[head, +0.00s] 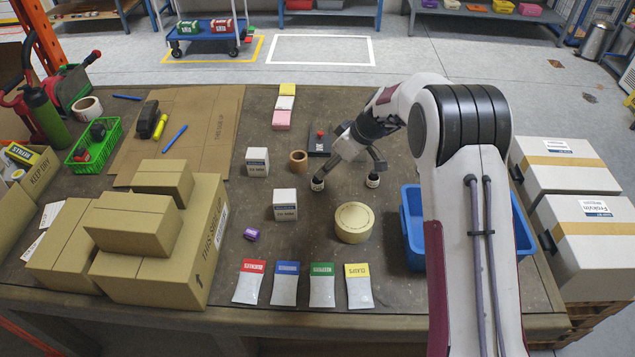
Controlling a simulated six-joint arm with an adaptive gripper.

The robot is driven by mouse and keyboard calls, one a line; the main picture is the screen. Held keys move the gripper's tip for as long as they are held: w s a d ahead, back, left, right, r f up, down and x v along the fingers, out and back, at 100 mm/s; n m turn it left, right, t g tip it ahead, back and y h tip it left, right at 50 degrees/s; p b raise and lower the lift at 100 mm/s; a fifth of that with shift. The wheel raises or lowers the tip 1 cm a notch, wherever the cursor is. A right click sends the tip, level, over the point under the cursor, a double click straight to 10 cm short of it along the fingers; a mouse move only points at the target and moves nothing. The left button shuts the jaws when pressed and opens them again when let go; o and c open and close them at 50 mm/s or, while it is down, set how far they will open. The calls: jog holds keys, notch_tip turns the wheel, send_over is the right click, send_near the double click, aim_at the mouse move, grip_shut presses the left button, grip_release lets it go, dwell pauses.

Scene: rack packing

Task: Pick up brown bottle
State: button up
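A tape roll (354,222) lies just in front, a brown roll (298,160) and white boxes (285,205) to the left. A blue bin (411,228) is partly hidden behind my arm. Several coloured packets (287,283) line the front; cardboard boxes (135,225) fill the left.

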aim_at(318, 181)
jog(key=shift+x, duration=1.3)
jog(key=shift+f, duration=0.1)
jog(key=a+f, duration=0.1)
jog(key=f, duration=0.1)
jog(key=shift+a+f, duration=0.35)
jog(key=shift+f, duration=0.05)
jog(key=shift+x, duration=0.95)
jog(key=shift+c, duration=0.4)
jog(key=c, duration=1.1)
